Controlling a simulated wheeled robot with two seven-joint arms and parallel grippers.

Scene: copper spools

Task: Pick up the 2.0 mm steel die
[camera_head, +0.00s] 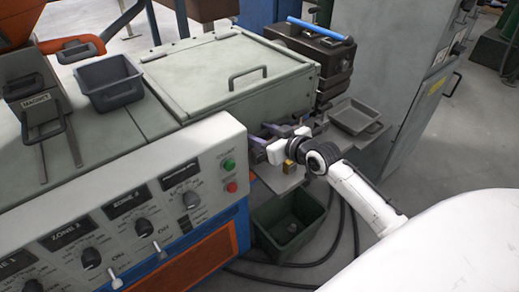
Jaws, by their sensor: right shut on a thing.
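My right arm comes in from the right, and its right gripper (270,138) is over the small shelf (276,181) at the end of the grey machine. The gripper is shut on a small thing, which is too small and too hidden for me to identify. I cannot make out the 2.0 mm steel die for certain. A small brassy piece (291,166) shows just below the white gripper body; I cannot tell what it is or whether it touches the gripper. My left gripper is not in view.
A grey tray (356,116) is behind the gripper. A dark green bin (290,226) stands on the floor below the shelf, with black cables beside it. The control panel (140,215) is at left. A lidded box (228,70) and an empty dark tray (110,82) are on top.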

